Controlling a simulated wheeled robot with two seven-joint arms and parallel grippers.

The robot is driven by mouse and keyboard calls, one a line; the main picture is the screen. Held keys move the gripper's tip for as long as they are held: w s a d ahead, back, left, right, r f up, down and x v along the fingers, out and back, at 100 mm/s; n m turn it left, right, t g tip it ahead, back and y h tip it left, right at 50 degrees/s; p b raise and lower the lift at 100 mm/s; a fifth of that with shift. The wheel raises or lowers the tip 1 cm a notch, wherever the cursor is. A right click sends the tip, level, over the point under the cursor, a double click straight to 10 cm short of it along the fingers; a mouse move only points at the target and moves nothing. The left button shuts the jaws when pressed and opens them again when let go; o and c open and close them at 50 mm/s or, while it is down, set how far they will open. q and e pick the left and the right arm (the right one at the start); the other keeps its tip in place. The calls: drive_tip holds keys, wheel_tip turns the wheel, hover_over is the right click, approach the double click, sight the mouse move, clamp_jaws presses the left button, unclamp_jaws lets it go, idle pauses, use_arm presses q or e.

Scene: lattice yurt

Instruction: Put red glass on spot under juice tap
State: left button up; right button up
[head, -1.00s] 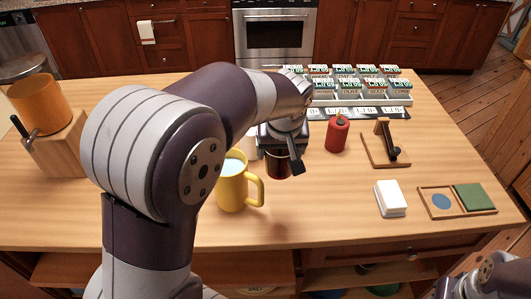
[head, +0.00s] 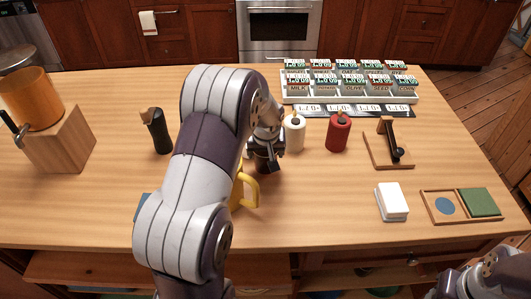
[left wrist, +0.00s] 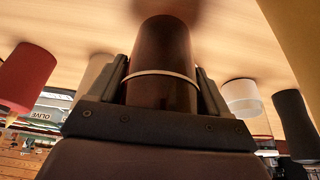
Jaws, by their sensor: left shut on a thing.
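My left gripper (head: 265,166) is shut on a dark red glass, seen between the two fingers in the left wrist view (left wrist: 163,65). A pale band runs around the glass there. In the head view my own arm and gripper hide most of it. I cannot tell whether it touches the table. An orange juice container (head: 30,98) sits on a wooden block (head: 60,142) at the far left, with a black tap (head: 14,130) at its front. A blue patch (head: 143,207) shows beside my left arm, mostly hidden. My right gripper is out of view.
A yellow mug (head: 248,190) stands just in front of the gripper, partly hidden. A white bottle (head: 294,134) and red bottle (head: 338,132) are to the right, a black bottle (head: 158,132) to the left.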

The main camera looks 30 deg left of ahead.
use_arm(q)
drive_tip(key=shift+f, duration=0.75)
drive_tip(key=shift+w+f, duration=0.25)
drive_tip(key=shift+f, duration=0.15)
drive_tip(key=shift+s, duration=0.1)
drive_tip(key=shift+f, duration=0.15)
drive_tip(key=o, duration=1)
